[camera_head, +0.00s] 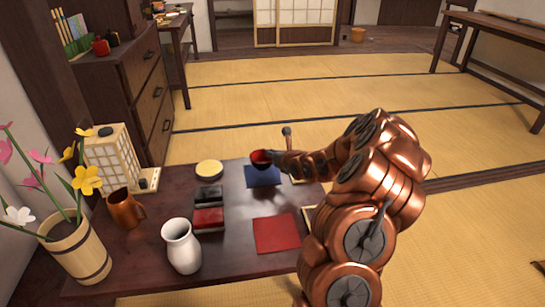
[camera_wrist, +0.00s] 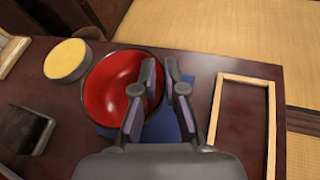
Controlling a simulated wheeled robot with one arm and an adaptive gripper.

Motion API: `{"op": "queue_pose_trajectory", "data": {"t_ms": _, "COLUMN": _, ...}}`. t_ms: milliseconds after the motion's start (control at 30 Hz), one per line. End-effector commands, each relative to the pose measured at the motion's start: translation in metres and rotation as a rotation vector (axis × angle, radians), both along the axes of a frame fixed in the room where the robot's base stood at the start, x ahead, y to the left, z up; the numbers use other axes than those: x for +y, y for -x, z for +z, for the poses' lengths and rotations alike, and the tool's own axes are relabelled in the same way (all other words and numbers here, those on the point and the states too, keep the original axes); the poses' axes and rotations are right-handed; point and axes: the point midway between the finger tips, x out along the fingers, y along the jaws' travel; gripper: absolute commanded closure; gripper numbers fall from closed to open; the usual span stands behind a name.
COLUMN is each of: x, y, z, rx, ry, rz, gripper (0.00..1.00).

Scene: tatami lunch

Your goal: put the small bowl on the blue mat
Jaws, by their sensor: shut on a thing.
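The small bowl (camera_head: 261,162), dark outside and red inside, is at the back of the low table. In the wrist view the bowl (camera_wrist: 108,82) shows its red inside. My gripper (camera_wrist: 160,68) is shut on its right rim, one finger inside and one outside. The blue mat (camera_head: 263,179) lies flat under and in front of the bowl in the head view. In the wrist view the mat (camera_wrist: 160,130) is partly hidden by the bowl and my fingers. The bowl looks raised over the mat; the exact gap cannot be told.
A yellow-topped round container (camera_head: 209,170) stands left of the bowl. Dark and red boxes (camera_head: 208,218), a white vase (camera_head: 182,246) and a brown mug (camera_head: 124,209) stand farther left. A red mat (camera_head: 276,234) lies in front. An empty wooden frame (camera_wrist: 218,110) lies right of the blue mat.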

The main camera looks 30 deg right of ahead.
Motion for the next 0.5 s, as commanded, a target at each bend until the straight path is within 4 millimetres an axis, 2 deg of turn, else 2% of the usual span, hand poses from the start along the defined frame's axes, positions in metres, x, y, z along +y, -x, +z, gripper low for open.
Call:
{"op": "queue_pose_trajectory", "data": {"t_ms": 200, "x": -0.002, "y": -0.006, "z": 0.002, "rx": -0.001, "ry": 0.0, "rz": 0.002, "gripper": 1.0}}
{"op": "queue_pose_trajectory", "data": {"t_ms": 400, "x": -0.002, "y": -0.005, "z": -0.033, "rx": 0.003, "ry": -0.001, "rz": 0.001, "gripper": 1.0}}
{"op": "queue_pose_trajectory", "data": {"t_ms": 500, "x": -0.002, "y": -0.005, "z": -0.037, "rx": 0.0, "ry": 0.0, "rz": 0.001, "gripper": 1.0}}
